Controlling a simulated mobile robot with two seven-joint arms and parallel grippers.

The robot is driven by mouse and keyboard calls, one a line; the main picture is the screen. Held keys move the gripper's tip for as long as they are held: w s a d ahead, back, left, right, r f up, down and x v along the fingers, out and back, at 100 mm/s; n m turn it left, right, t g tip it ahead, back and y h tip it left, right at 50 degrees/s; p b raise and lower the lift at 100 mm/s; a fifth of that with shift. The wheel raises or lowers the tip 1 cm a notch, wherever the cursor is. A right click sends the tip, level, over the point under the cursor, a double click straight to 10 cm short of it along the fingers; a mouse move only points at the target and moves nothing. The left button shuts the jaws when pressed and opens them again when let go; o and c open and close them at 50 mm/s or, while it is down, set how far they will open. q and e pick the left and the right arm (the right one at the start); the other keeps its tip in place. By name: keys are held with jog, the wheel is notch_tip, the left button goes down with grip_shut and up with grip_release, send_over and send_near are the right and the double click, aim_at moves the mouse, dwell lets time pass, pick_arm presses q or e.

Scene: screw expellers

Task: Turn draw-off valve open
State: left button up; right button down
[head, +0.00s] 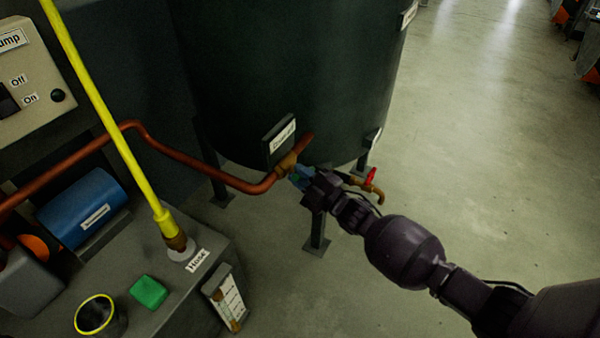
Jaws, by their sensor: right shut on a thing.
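The draw-off valve (287,164) is a brass fitting where the copper pipe meets the lower front of the dark tank. A small sign (281,141), too blurred to read for sure, is fixed just above it. My right gripper (301,178) reaches in from the lower right and is shut at the valve, on what looks like its handle. Blue and green bits show at the fingertips. The gripper hides most of the handle, so its angle cannot be told. My left gripper is not in view.
The dark tank (290,70) stands on legs behind the valve. A brass tap with a red handle (371,175) sits to the right, close to my arm. The copper pipe (200,164) and yellow hose (110,120) cross the left. Open floor (480,130) lies right.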

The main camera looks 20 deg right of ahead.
jog(key=n, duration=0.2)
jog(key=f+n+y+b, duration=0.1)
jog(key=n, duration=0.1)
jog(key=shift+d+f+n+g+y+b, duration=0.15)
jog(key=shift+n+g+y+b, duration=0.25)
jog(key=shift+n, duration=1)
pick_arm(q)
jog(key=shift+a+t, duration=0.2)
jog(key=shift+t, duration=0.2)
pick_arm(e)
jog(key=shift+n+y, duration=0.3)
jog(key=shift+n, duration=0.1)
jog(key=c, duration=1.1)
grip_release()
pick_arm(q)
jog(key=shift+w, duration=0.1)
pick_arm(e)
jog(key=shift+s, duration=0.1)
